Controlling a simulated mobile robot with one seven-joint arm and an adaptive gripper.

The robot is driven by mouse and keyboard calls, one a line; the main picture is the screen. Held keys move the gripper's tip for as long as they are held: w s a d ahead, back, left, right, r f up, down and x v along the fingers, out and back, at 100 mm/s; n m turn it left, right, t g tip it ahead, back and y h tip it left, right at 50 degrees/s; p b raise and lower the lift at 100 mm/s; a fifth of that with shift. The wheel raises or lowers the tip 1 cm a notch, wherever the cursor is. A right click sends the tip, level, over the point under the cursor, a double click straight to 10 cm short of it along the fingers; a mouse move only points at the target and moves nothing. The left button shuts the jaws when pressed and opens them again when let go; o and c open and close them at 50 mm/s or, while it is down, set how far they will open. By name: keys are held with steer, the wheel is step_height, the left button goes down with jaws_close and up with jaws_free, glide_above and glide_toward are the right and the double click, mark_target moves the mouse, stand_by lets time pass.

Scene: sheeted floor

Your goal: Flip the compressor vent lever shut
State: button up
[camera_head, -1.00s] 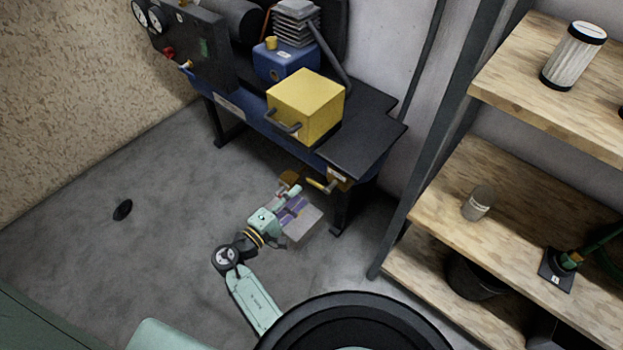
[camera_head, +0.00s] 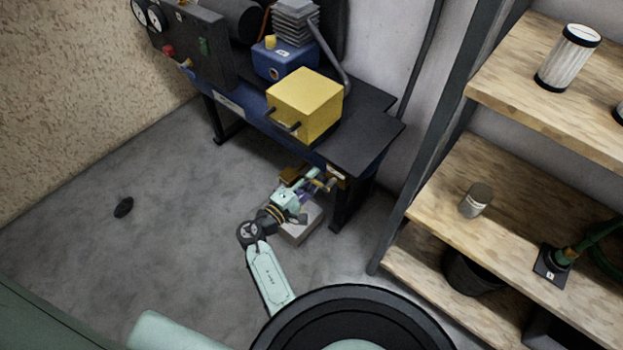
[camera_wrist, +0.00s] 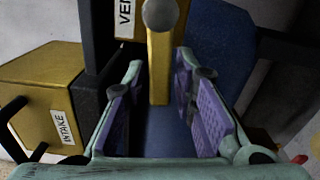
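The vent lever (camera_wrist: 159,70) is a yellow bar with a grey round knob. My gripper (camera_wrist: 160,95) is open, with a purple-padded finger on each side of the lever and visible gaps to both. How deep the lever sits between the fingers I cannot tell. In the head view my gripper (camera_head: 312,180) is at the lever.
A yellow box labelled INTAKE (camera_wrist: 45,95) is left of my fingers. The compressor bench (camera_head: 358,145) carries a larger yellow box (camera_head: 305,105). A grey block (camera_head: 300,232) lies under my wrist. Wooden shelves (camera_head: 520,190) stand at the right. The floor at left is mostly clear.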

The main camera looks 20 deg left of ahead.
jaws_close()
stand_by(0.3)
steer(key=shift+f+b, duration=0.1)
steer(key=shift+b, duration=0.25)
steer(key=shift+m+b, duration=0.4)
steer(key=shift+b, duration=0.15)
steer(key=shift+r+m+b, duration=0.35)
steer(key=shift+r+m, duration=0.15)
steer(key=shift+o, duration=1.6)
jaws_free()
